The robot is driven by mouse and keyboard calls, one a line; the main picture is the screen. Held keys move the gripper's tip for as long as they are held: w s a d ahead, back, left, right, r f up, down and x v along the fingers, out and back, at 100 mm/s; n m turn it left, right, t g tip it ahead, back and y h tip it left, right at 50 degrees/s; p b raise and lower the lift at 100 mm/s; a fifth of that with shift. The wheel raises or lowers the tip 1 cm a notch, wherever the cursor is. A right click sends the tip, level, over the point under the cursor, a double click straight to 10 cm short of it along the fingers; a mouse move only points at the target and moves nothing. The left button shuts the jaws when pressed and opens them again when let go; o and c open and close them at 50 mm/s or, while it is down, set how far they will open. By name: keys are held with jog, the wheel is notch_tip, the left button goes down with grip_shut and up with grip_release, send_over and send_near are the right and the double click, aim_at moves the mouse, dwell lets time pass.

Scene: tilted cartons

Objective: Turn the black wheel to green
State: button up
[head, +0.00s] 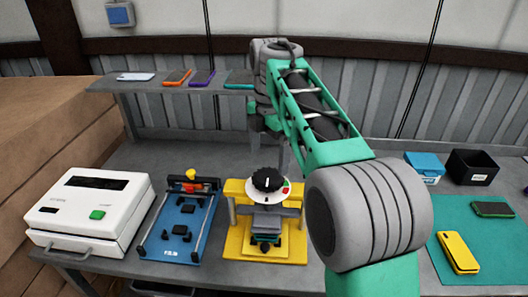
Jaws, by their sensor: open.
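The black wheel (267,179) is a ribbed knob with a white pointer line on top, which points roughly away from me. It sits on a pale round dial (252,192) on a yellow fixture (237,240). Small red and green marks (286,188) show on the dial's right side; their exact layout is too small to read. The pointer is not on the green mark. My green and grey arm rises from the lower right and bends above and behind the wheel. My gripper's fingers are hidden behind the arm, and nothing of mine visibly touches the wheel.
A white machine (90,212) and a blue fixture (178,228) stand left of the yellow one. A shelf (107,85) with phones is behind. At right, a teal mat (480,240) holds a yellow phone (458,253); blue (424,166) and black (472,168) boxes stand behind it.

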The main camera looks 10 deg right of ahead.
aim_at(268, 176)
jog(key=shift+w+n, duration=0.4)
jog(key=shift+w, duration=0.1)
jog(key=f, duration=0.7)
jog(key=shift+s+d+f, duration=0.1)
jog(key=shift+s, duration=0.15)
jog(key=shift+c, duration=0.2)
jog(key=c, duration=1.3)
